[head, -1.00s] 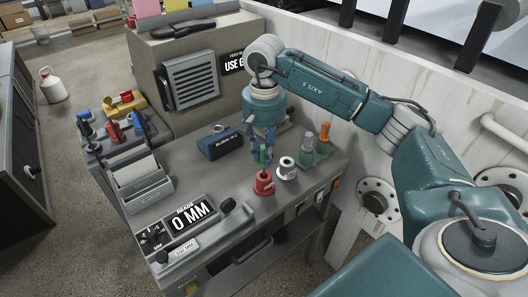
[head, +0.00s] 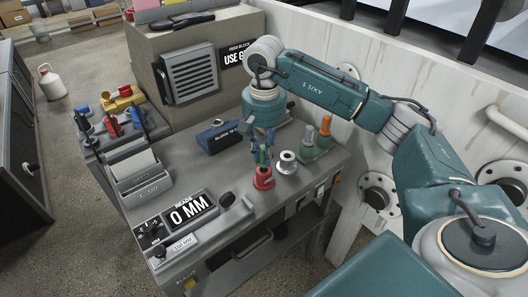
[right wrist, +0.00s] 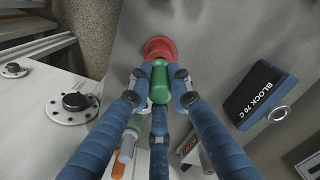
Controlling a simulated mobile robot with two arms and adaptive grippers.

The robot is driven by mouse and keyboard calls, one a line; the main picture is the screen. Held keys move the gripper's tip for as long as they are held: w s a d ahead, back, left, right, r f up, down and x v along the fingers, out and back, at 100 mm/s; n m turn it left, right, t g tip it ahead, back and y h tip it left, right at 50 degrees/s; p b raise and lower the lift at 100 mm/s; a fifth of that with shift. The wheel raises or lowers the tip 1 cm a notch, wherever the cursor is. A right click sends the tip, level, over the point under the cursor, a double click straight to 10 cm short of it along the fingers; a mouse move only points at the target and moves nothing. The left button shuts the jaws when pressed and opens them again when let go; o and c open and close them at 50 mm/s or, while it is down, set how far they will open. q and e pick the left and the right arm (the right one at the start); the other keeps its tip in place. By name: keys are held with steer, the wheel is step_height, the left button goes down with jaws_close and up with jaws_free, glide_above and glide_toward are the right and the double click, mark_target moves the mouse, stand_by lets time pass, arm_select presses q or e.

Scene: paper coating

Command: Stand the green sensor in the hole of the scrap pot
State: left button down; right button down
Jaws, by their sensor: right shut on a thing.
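The green sensor (head: 263,158) is upright in my right gripper (head: 264,152), directly above the red pot (head: 263,180), which I take for the scrap pot. In the right wrist view the blue fingers of my right gripper (right wrist: 160,78) close around the green sensor (right wrist: 160,84). The red pot (right wrist: 158,46) shows just past its far end. The sensor hides the pot's hole, so I cannot tell whether its tip is inside. My left gripper is not in view.
A white pot (head: 287,163) stands close on the right of the red one. A green holder (head: 318,147) with grey and orange pieces is behind it. A dark blue block (head: 218,138) lies to the left. The 0 MM readout (head: 190,210) is at the front left.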

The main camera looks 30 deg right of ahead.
steer(key=shift+f+b, duration=0.65)
steer(key=shift+f, duration=0.3)
steer(key=c, duration=1.5)
jaws_free()
step_height(320, 180, up, 12)
